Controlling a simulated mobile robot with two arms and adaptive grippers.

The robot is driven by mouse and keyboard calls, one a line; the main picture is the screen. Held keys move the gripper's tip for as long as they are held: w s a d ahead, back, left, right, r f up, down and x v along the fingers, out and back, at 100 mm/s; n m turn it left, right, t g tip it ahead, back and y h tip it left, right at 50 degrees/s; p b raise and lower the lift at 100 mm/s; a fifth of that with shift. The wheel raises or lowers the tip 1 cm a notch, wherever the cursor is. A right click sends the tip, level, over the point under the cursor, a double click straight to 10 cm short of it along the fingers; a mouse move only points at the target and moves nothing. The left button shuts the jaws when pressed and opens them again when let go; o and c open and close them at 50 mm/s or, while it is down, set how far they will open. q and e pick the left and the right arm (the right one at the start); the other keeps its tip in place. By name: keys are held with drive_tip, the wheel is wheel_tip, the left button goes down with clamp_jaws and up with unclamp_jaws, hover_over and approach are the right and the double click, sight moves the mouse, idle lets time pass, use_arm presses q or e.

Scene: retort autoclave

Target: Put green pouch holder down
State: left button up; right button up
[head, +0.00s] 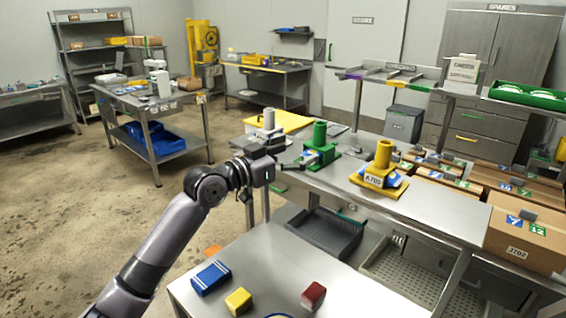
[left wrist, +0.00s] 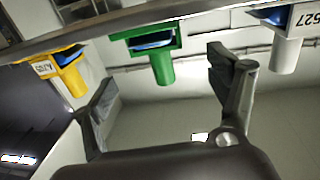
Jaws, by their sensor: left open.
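The green pouch holder (head: 319,140) stands upright on the steel bench, with a blue pouch in its base. It also shows upside down in the left wrist view (left wrist: 160,66), between and beyond the two spread fingers. My left gripper (head: 289,156) is open and empty, just left of the green holder, with a gap to its post in the left wrist view (left wrist: 162,76). A yellow pouch holder (head: 383,155) marked A705 stands to the right and a white holder (head: 268,122) to the left. My right gripper is out of view.
Cartons (head: 524,232) with pouches line the bench's right side. A dark grey tray (head: 325,232) sits below the bench. Blue (head: 211,278), yellow (head: 238,301) and red (head: 314,295) blocks lie on the near table. Bare steel lies in front of the yellow holder.

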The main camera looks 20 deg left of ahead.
use_arm(q)
drive_tip(key=shift+b+v, duration=0.4)
drive_tip(key=shift+v, duration=1.5)
drive_tip(key=shift+d, duration=0.1)
